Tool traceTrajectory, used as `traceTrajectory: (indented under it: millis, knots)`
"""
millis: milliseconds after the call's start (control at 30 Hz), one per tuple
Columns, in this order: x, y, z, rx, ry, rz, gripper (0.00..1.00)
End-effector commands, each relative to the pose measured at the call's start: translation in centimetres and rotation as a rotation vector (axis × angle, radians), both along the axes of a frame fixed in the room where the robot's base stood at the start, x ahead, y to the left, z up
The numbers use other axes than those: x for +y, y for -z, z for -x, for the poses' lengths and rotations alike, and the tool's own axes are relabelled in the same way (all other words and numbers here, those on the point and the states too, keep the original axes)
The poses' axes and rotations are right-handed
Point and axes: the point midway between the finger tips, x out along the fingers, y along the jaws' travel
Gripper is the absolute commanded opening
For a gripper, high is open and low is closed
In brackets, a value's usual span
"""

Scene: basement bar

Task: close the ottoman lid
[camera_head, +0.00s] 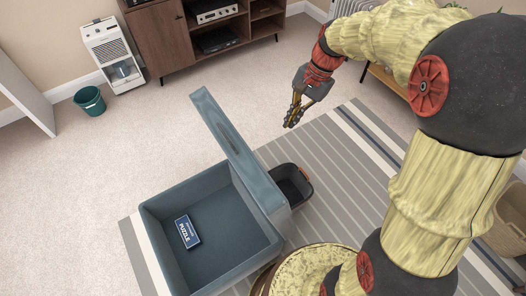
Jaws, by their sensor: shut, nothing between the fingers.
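The ottoman (160,208) is a blue-grey box standing open on a striped rug. Its lid (236,146) stands raised, roughly upright, along the box's right side, seen nearly edge-on. A blue puzzle box (187,232) lies inside on the ottoman's floor. My gripper (291,122) is shut and empty. In the picture it is up and to the right of the lid, with a gap between them, and it points downward. The side of the lid facing right is mostly hidden.
A black bin (293,184) with orange handles stands just right of the lid. A wooden media cabinet (165,38), a white dehumidifier (111,55) and a teal bucket (90,100) stand at the back. A wicker basket (507,232) is at the right. Carpet left of the ottoman is clear.

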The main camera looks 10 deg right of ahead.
Motion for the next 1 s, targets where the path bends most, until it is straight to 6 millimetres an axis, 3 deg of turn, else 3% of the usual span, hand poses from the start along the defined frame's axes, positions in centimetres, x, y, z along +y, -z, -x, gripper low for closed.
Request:
traceTrajectory:
  millis: [33,200,400,733,1000]
  knots:
    - [-0.2,1.7,-1.2,0.049,0.043,-0.023,0.0]
    - [-0.4,6.6,-4.5,0.188,0.186,-0.095,0.0]
    - [-0.5,10.7,-6.5,0.295,0.294,-0.146,0.0]
    - [0.3,13.7,-6.7,0.331,0.329,-0.161,0.0]
    - [2.9,18.1,-5.5,0.33,0.326,-0.16,0.0]
